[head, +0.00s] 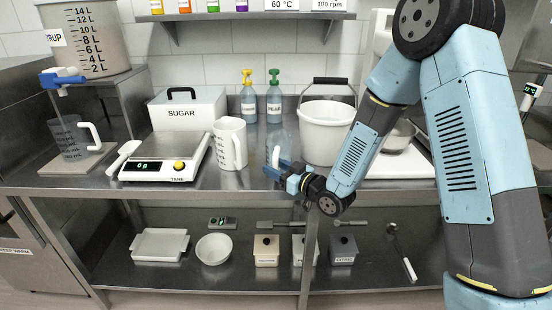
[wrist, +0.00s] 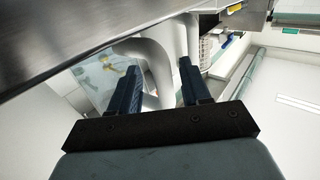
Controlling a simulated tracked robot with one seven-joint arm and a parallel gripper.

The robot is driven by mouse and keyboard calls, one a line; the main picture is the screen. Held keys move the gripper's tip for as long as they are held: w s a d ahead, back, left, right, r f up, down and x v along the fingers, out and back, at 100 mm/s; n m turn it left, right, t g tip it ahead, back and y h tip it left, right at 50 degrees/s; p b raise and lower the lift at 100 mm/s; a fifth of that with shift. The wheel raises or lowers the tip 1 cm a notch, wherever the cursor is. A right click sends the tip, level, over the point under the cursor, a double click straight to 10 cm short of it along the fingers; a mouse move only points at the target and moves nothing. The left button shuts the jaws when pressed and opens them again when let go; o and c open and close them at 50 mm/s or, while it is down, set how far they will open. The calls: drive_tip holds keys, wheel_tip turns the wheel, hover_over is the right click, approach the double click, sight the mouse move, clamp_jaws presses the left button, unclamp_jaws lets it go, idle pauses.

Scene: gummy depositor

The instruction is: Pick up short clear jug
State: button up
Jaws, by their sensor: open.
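The short clear jug stands on the steel counter in front of my gripper. In the head view its white handle (head: 276,157) shows just above the blue fingers, and its see-through body is hard to make out. In the wrist view the clear body (wrist: 98,80) is at the left, with the white curved handle (wrist: 157,72) between the fingers. My gripper (head: 279,170) is open at the counter's front edge; its two dark blue fingers (wrist: 158,84) lie either side of the handle, with no clear contact visible.
A white pitcher (head: 230,145) stands left of my gripper, and a white bucket (head: 326,137) stands behind on the right. A scale (head: 165,160) and another clear jug (head: 72,138) under the syrup tap are farther left. A lower shelf (head: 340,275) holds several containers.

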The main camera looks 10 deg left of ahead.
drive_tip(key=shift+w+a, duration=0.1)
drive_tip(key=shift+w, duration=0.1)
drive_tip(key=shift+s+a, duration=0.1)
drive_tip(key=shift+c, duration=1.4)
clamp_jaws()
